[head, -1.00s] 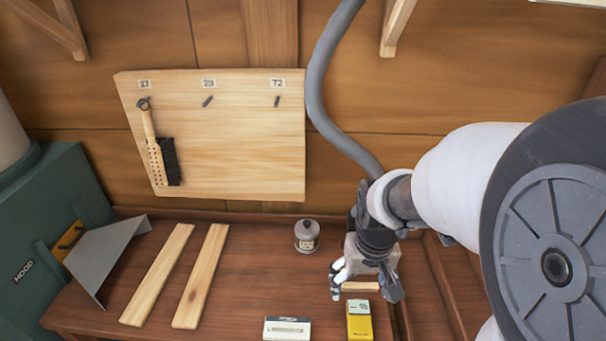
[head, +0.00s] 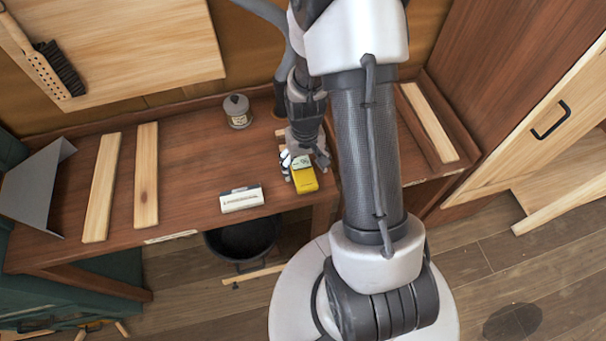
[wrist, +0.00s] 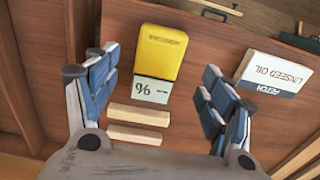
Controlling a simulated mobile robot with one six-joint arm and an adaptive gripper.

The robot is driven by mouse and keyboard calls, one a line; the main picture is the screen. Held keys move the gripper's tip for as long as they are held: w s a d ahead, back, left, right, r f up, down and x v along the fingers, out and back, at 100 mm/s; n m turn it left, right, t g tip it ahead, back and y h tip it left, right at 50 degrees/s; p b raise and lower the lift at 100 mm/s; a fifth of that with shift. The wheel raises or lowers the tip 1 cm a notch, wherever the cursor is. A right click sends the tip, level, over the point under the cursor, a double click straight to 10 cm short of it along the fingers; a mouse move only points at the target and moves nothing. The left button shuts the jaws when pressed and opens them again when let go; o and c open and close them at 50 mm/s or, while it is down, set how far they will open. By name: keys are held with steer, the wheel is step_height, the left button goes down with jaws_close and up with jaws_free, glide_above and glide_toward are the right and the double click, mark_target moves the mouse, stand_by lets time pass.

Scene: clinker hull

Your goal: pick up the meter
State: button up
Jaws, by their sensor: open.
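The meter is a yellow box with a pale display reading "% --" (wrist: 160,55). It lies on the brown bench top, and it also shows in the head view (head: 304,179) near the bench's front edge. My gripper (wrist: 150,92) is open, with one finger on each side in the wrist view and the meter's display end ahead between them. No contact with the meter shows. In the head view my gripper (head: 305,160) is just behind the meter, and part of the bench behind it is hidden by my arm.
Two small wooden blocks (wrist: 138,116) lie between the fingers, before the display. A white linseed oil box (head: 242,199) lies left of the meter. A grey jar (head: 237,111) stands behind. Two wooden slats (head: 146,175) lie left. A black bucket (head: 243,241) is below the front edge.

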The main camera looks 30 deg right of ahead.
mark_target(304, 175)
steer(key=shift+w+d+f+b, duration=0.15)
steer(key=shift+f+b, duration=0.3)
steer(key=shift+f, duration=1.1)
steer(key=shift+w+f+b, duration=0.1)
steer(key=shift+f+b, duration=0.3)
steer(key=shift+f, duration=1.15)
steer(key=c, duration=1.2)
